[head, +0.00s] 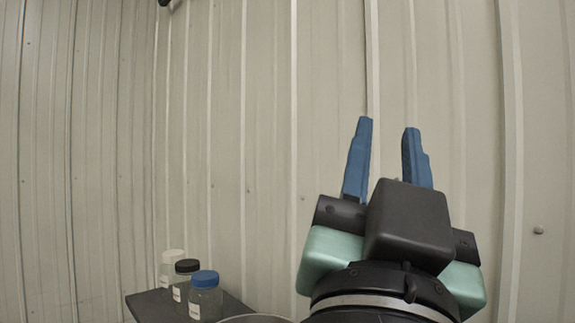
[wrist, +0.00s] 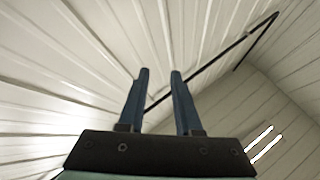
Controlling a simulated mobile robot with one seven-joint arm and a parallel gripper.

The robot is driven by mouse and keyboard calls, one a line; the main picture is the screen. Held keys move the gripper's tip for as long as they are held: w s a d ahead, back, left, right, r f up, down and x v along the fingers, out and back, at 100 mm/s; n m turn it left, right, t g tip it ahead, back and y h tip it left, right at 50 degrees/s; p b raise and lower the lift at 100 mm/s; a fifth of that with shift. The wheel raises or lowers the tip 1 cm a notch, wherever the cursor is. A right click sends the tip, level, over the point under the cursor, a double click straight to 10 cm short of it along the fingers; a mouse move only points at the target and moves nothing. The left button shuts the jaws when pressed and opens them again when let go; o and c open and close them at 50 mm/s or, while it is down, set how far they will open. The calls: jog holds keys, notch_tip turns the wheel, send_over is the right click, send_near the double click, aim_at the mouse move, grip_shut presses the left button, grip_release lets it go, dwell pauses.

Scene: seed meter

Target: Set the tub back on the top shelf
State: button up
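My gripper (head: 388,124) points upward in front of the ribbed wall, with its two blue fingers apart and nothing between them. The wrist view also shows my gripper (wrist: 160,72) open and empty, facing the upper walls and ceiling. I cannot make out a tub for certain in either view. A pale curved rim (head: 255,319) shows at the bottom edge of the head view, left of my arm; most of it is cut off, so I cannot tell what it belongs to. No top shelf can be identified.
A dark surface (head: 148,303) at lower left bears a white-capped jar (head: 172,257), a black-capped jar (head: 187,267) and a blue-capped jar (head: 205,280), close together. A thin dark bar (wrist: 215,61) runs overhead in the wrist view. The space around my fingers is clear.

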jog(key=s+a+f+n+t+y, duration=0.1)
jog(key=s+a+n+t+y, duration=0.2)
jog(key=a+n+y, duration=0.5)
jog(key=shift+a+t+y, duration=0.25)
jog(key=shift+t+y, duration=0.05)
jog(key=shift+y, duration=0.7)
jog(key=shift+f, duration=0.1)
notch_tip(320, 180, down, 18)
jog(key=b, duration=1.7)
jog(key=shift+b, duration=0.4)
